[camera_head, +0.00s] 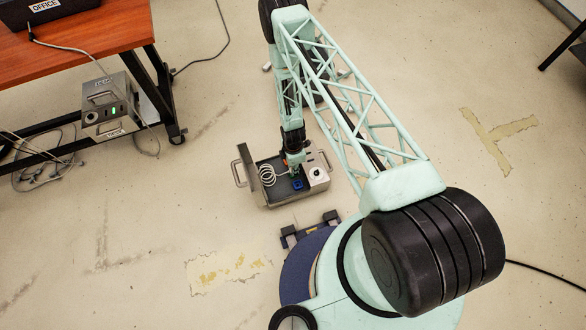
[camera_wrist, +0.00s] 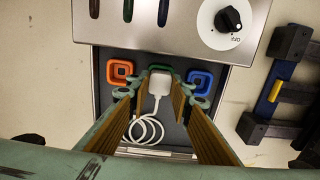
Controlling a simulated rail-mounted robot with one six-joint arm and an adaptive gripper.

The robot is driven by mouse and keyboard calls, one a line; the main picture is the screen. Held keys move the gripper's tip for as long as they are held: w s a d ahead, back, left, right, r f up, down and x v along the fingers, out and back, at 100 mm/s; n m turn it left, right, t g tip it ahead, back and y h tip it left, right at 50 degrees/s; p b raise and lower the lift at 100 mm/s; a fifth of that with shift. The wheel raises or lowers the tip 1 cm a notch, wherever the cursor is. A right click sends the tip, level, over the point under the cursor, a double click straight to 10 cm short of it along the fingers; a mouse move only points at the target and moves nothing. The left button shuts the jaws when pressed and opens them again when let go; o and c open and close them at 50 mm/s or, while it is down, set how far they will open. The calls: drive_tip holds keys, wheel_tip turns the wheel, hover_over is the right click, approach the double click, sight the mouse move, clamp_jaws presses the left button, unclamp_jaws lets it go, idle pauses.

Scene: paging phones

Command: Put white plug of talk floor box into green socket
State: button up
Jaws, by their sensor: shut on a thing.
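The metal floor box (camera_head: 285,201) stands open on the floor in the head view, under my gripper (camera_head: 295,168). In the wrist view the green socket (camera_wrist: 159,67) sits in the dark panel between an orange socket (camera_wrist: 121,71) and a blue socket (camera_wrist: 199,79). My gripper (camera_wrist: 159,92) is shut on the white plug (camera_wrist: 159,82), whose head lies at the green socket and covers most of it. I cannot tell whether the plug is seated in it or just above. Its white coiled cable (camera_wrist: 146,130) lies below.
The box has a dial (camera_wrist: 228,20) and coloured slots beside the panel. Its raised lid (camera_head: 247,167) stands on the left. A dark bracket (camera_head: 310,227) lies near my base. A desk (camera_head: 90,32) with another box (camera_head: 108,105) under it is at upper left.

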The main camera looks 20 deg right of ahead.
drive_tip(key=shift+f, duration=0.1)
drive_tip(key=o, duration=0.9)
drive_tip(key=shift+o, duration=0.2)
wheel_tip(320, 180, up, 12)
idle(0.8)
idle(0.6)
